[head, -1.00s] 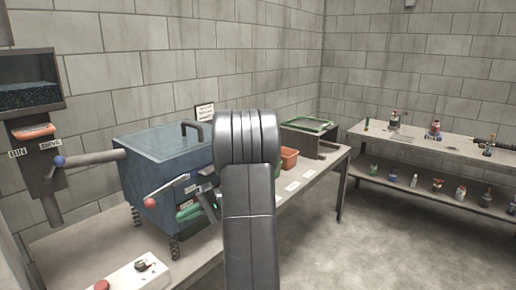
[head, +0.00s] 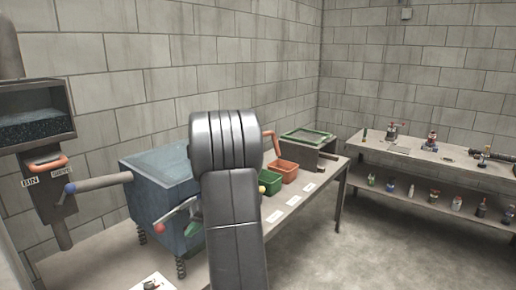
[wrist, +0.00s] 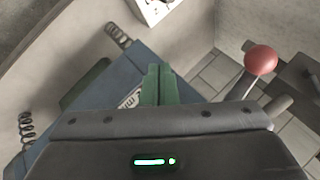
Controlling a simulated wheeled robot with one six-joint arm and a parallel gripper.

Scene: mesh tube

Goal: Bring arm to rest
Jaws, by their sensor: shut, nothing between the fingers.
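My gripper (wrist: 158,84) shows in the wrist view as two green fingers, closed together with nothing between them. It points over the blue box (wrist: 150,62), and I cannot tell its height above it. In the head view my dark grey arm rises in the middle and covers the right part of the blue spring-mounted box (head: 150,190). The gripper cannot be made out clearly there.
A red-knobbed lever (wrist: 261,60) stands right of the fingers in the wrist view. Green (head: 270,180) and orange (head: 284,171) bins stand right of my arm. A wall unit (head: 45,160) with a blue-tipped lever is at left. Floor at right is clear.

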